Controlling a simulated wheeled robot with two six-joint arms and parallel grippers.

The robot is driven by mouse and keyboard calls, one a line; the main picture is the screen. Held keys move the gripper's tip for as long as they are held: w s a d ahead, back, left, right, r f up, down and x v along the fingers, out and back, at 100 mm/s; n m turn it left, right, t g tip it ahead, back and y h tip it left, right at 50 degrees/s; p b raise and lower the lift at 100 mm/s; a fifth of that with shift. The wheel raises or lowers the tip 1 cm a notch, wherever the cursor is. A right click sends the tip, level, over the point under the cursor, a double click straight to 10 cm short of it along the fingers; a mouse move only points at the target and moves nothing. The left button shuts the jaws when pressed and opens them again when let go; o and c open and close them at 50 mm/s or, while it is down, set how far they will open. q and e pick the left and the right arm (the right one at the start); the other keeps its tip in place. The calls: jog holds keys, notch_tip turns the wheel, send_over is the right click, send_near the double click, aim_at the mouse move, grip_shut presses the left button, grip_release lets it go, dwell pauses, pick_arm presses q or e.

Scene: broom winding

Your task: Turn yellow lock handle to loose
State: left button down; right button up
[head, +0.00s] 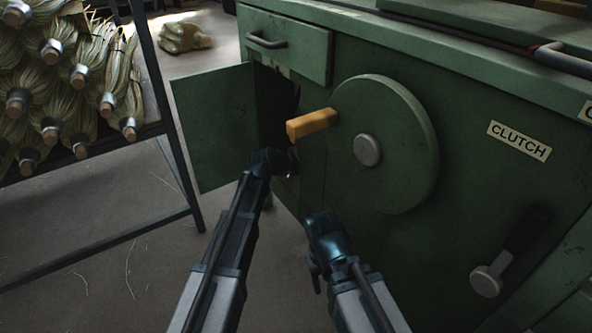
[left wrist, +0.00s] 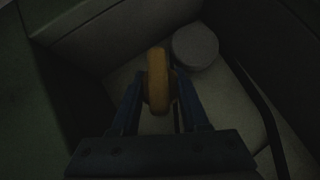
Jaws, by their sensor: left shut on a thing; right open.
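In the left wrist view, a yellow handle (left wrist: 158,82) stands between the two fingers of my left gripper (left wrist: 160,105), which is shut on it. The surroundings there are dark. In the head view, my left gripper (head: 285,160) reaches to the dark opening of the green cabinet, below the wooden wheel grip, and the held handle is hidden. My right gripper (head: 316,275) is lower, in front of the cabinet, and is open and empty.
A green wheel (head: 400,125) with an orange wooden grip (head: 312,124) is on the cabinet front. An open door (head: 215,125) stands left of the opening. A rack of brooms (head: 70,80) stands left. A round grey part (left wrist: 195,46) is beside the handle.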

pick_arm(q)
jog(key=shift+s+f+m+t+b, duration=0.15)
jog(key=shift+m+t+b, duration=0.25)
jog(key=shift+t, duration=0.2)
jog(key=shift+y, duration=0.3)
jog(key=c, duration=0.8)
grip_release()
jog(key=shift+o, duration=0.2)
jog(key=shift+a+r, duration=0.1)
jog(key=shift+r, duration=0.1)
jog(key=p+v, duration=0.7)
jog(key=v, duration=0.6)
jog(key=shift+s+p, duration=0.2)
jog(key=shift+p, duration=0.15)
